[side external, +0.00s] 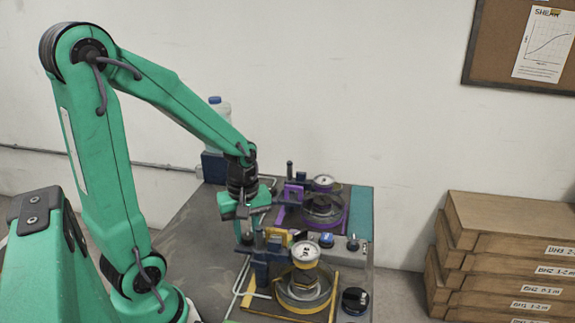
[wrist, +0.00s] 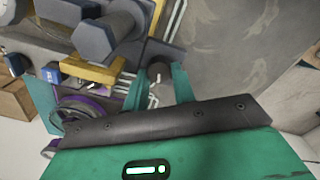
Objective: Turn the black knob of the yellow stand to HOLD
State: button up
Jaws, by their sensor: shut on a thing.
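The yellow stand (side external: 327,309) is at the front of the bench in the side view, with a round white dial (side external: 305,254) on top. A black round knob (side external: 355,300) with a pale mark sits at its right; its lettering is too small to read. My gripper (side external: 243,237) points down at the left end of the yellow stand, apart from that knob. In the wrist view my gripper's green fingers (wrist: 161,88) are shut on a dark rounded part (wrist: 160,76). Its lower end is hidden, and I cannot tell fully what it belongs to.
A similar purple stand (side external: 343,219) is behind the yellow one. A blue knob (side external: 326,240) and a dark knob (side external: 352,243) lie between them. White bent rods (side external: 247,283) lie left of the yellow stand. Bare bench (side external: 195,245) is clear further left. Stacked boxes (side external: 500,255) stand at right.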

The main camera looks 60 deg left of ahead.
aim_at(249, 238)
dwell(0.3)
jog(key=o, duration=1)
jog(key=shift+r, duration=0.1)
jog(key=shift+r, duration=3.85)
jog(key=s+d+r+m+t, duration=0.2)
jog(key=d+r+m+t, duration=0.3)
jog(key=m, duration=1)
jog(key=d+r, duration=0.2)
jog(key=d, duration=0.1)
jog(key=shift+s+d+m+t, duration=0.2)
jog(key=shift+d+m+t, duration=0.1)
jog(key=shift+d, duration=0.05)
